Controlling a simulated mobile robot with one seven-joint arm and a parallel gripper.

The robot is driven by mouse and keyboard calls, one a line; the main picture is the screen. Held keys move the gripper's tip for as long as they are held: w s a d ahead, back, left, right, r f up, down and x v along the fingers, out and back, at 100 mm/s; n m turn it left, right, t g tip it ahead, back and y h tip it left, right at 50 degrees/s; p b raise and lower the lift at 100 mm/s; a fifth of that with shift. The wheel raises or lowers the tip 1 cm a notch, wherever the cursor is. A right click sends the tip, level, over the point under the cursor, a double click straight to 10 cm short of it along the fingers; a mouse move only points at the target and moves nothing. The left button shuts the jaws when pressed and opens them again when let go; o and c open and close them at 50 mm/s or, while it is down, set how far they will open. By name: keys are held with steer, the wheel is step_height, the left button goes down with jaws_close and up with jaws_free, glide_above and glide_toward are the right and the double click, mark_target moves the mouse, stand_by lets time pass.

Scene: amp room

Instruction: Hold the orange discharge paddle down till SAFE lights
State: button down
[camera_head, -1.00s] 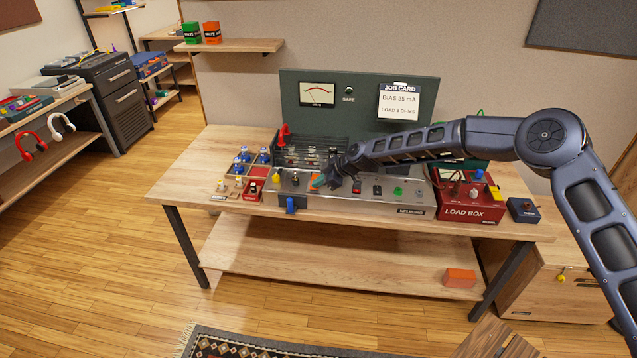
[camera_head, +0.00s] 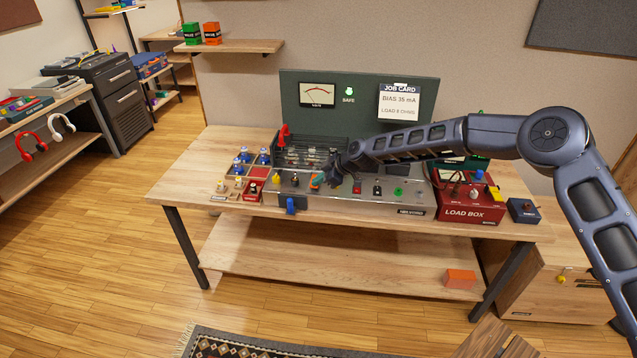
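The orange discharge paddle (camera_head: 315,182) shows as a small orange patch on the grey amp chassis (camera_head: 300,204), mostly hidden by my gripper. My gripper (camera_head: 322,182) is at the paddle, pointing down and left, and looks to touch it. The fingertips are too small to tell whether they are open or shut. The SAFE lamp (camera_head: 349,91) on the dark green back panel (camera_head: 297,90) is lit green. The meter (camera_head: 317,94) stands left of the lamp, its needle too fine to read.
The job card (camera_head: 399,102) hangs on the panel's right. A red load box (camera_head: 467,203) stands right of the chassis. A tray of tubes (camera_head: 228,191) and a red clip (camera_head: 283,135) are at the left. The bench's left end (camera_head: 185,170) is clear.

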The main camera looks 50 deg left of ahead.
steer(key=shift+r, duration=0.25)
steer(key=shift+r, duration=0.45)
steer(key=a+r+v, duration=0.1)
steer(key=a+v, duration=0.1)
steer(key=v, duration=1)
steer(key=shift+w+a+r, duration=0.15)
steer(key=shift+w+r, duration=0.05)
steer(key=shift+r, duration=0.2)
